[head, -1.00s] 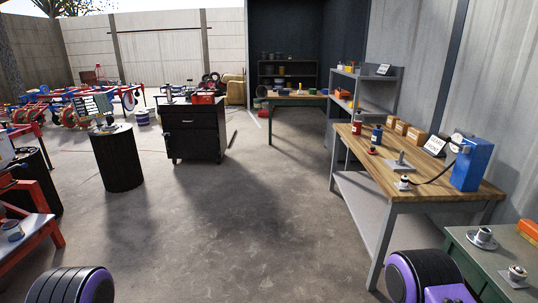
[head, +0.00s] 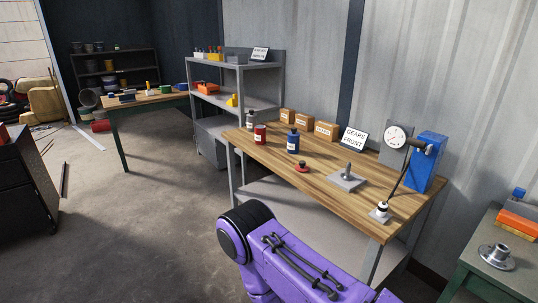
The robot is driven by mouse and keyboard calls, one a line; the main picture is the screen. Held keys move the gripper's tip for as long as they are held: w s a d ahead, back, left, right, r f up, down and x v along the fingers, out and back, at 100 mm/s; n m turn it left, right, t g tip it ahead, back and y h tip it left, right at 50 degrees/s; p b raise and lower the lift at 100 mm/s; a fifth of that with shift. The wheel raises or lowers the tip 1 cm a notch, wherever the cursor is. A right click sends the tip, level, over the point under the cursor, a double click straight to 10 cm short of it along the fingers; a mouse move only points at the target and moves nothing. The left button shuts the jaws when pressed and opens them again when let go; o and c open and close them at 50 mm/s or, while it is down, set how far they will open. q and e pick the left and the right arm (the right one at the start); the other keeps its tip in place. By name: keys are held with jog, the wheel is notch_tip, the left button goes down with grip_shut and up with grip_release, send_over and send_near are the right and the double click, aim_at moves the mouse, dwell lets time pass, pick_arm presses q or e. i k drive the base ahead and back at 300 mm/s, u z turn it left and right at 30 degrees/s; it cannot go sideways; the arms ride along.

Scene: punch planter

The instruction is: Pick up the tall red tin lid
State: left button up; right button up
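A small red lid-like piece with a dark knob (head: 301,167) lies on the wooden top of the workbench (head: 335,205), near its front edge. Behind it to the left stands a red tin with a pale label (head: 260,135). A taller blue tin (head: 293,141) stands beside the red tin. I cannot tell whether the red piece is the tall red tin's lid. Neither gripper is in view. Only a purple link of my own arm shows at the bottom centre, in front of the bench.
The bench also holds several cardboard boxes (head: 326,131), a "GEARS FRONT" sign (head: 353,138), a grey plate with a post (head: 346,178) and a blue gauge press (head: 425,162). A green table (head: 485,290) stands at right. Floor at left is open up to a black cabinet (head: 25,185).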

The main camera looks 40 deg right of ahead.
aim_at(302, 167)
jog(key=z, duration=0.75)
jog(key=i, duration=1.95)
jog(key=z, duration=1.1)
